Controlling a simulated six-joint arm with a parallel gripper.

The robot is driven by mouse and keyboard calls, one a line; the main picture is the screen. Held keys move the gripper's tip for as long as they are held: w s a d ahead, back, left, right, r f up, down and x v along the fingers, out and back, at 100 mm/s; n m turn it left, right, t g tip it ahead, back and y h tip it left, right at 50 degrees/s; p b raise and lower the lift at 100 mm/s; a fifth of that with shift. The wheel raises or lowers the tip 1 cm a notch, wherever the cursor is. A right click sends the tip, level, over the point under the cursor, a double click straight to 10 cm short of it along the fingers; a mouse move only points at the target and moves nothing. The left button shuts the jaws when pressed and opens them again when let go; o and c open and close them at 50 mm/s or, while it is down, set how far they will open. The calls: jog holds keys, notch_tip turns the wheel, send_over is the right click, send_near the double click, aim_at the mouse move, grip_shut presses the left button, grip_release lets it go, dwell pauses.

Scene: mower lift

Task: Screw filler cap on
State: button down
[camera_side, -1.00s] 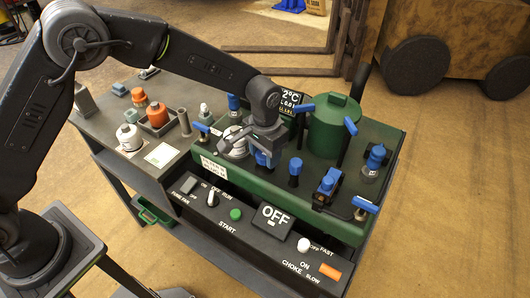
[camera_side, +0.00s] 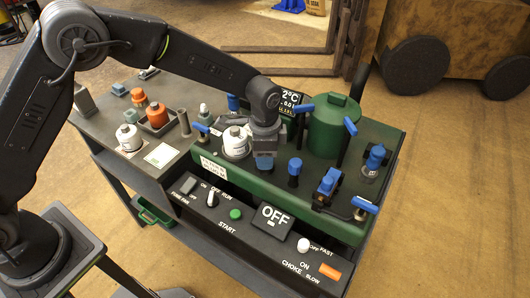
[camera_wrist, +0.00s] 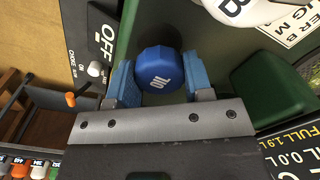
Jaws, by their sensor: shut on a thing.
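A white round part (camera_side: 235,143) stands close left of my gripper. A blue-topped post (camera_side: 294,166) stands close right. A green tank (camera_side: 334,128) and a display (camera_side: 292,100) are behind. The black control panel (camera_side: 250,215) runs along the front.

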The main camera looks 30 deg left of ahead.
jog(key=shift+w+a+r+m, duration=0.1)
jog(key=shift+m, duration=0.4)
jog(key=c, duration=1.9)
grip_release()
jog(key=m, duration=0.5)
jog(key=shift+o, duration=0.2)
jog(key=shift+m, duration=0.7)
jog(key=shift+m, duration=0.9)
grip_shut()
jog(key=m, duration=0.4)
